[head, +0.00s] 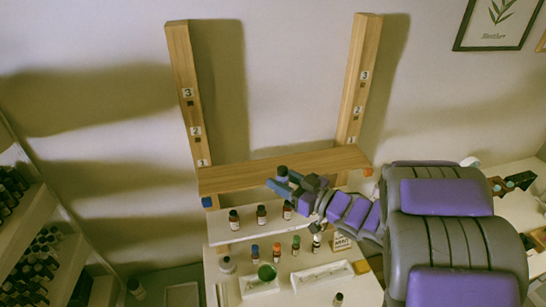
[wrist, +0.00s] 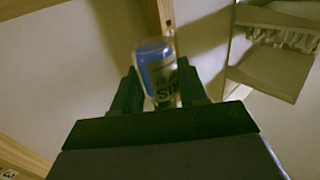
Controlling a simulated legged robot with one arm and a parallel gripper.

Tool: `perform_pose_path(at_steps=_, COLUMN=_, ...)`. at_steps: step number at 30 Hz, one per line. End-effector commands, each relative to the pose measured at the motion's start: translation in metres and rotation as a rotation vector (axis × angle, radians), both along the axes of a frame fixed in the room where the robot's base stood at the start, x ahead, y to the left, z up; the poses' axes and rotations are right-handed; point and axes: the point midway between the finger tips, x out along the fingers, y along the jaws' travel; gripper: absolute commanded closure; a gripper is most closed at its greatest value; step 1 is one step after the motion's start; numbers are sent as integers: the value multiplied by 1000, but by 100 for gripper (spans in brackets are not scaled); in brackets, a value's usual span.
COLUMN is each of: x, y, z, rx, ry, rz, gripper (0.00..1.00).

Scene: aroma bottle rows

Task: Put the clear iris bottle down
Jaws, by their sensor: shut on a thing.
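In the wrist view the bottle (wrist: 155,62) sits between the two fingers of my gripper (wrist: 157,75). It has a bluish, see-through end and a pale label with partly hidden large letters. In the head view my gripper overlaps the wooden shelf board (head: 235,180) near its front edge. I cannot tell whether the bottle touches the board. Most of its body is hidden by the fingers there.
Two wooden posts (head: 183,90) with number tags 1 to 3 stand at the board's ends. The board's left part is bare.

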Motion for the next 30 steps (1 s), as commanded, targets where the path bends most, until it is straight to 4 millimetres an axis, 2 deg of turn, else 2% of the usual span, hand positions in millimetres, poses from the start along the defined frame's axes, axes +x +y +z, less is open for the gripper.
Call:
perform_pose_path(at_steps=6, x=41, y=23, z=-5, rx=-1, ry=-1, rz=3, gripper=94)
perform_pose_path(at_steps=18, x=114, y=52, z=-11, rx=-3, ry=-4, rz=1, gripper=94)
perform_pose_path(at_steps=22, x=128, y=56, z=-14, rx=-1, ry=0, rz=0, gripper=94)
perform_pose_path(at_steps=30, x=141, y=62, z=-15, rx=-4, ry=-2, rz=-3, gripper=94)
